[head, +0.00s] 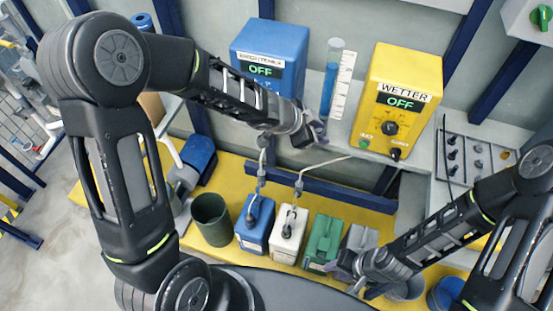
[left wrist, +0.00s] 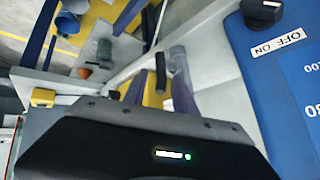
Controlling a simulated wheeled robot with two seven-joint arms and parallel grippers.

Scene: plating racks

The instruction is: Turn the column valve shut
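The clear column (head: 331,78) with blue liquid and a white scale stands between the blue and yellow units in the head view. My left gripper (head: 308,132) is at the column's foot and covers its valve there. In the left wrist view, a small black handle (left wrist: 160,73), which may be the column valve, shows between my left gripper's (left wrist: 158,95) grey-purple fingers. The fingers look apart; contact with the handle cannot be made out. My right gripper (head: 352,272) is low at the right, beside a grey container, with its fingers apart and seemingly empty.
A blue unit (head: 268,48) and a yellow WETTER unit (head: 393,90), both reading OFF, flank the column. Blue (head: 254,226), white (head: 288,236) and green (head: 322,245) canisters and a dark green bin (head: 212,221) stand below. Thin hoses run from the canisters.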

